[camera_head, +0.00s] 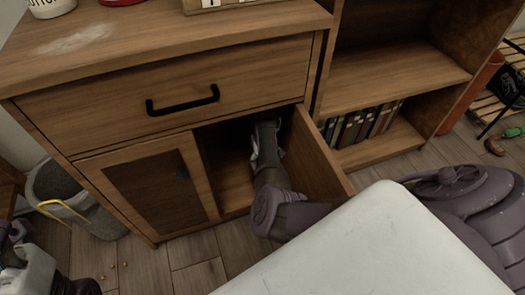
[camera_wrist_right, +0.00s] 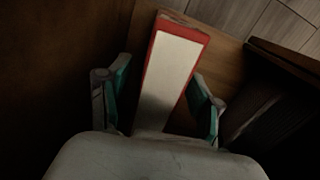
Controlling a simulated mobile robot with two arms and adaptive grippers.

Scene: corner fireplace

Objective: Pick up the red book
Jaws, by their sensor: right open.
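The red book (camera_wrist_right: 172,65) shows in the right wrist view with its pale page edge facing the camera and red cover along its sides. My right gripper (camera_wrist_right: 160,84) is open, with one finger on either side of the book. Gaps show between both fingers and the covers. In the head view my right gripper (camera_head: 262,150) reaches into the open right side of the wooden cabinet (camera_head: 165,80); the book is hidden there. Part of my left gripper (camera_head: 50,275) shows at the lower left corner, its fingers cut off by the frame.
The open cabinet door (camera_head: 315,155) stands just right of my right arm. The left door (camera_head: 150,185) is closed beneath a shut drawer (camera_head: 180,90). A shelf unit with several books (camera_head: 360,125) stands to the right. A grey bin (camera_head: 65,195) stands at the left.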

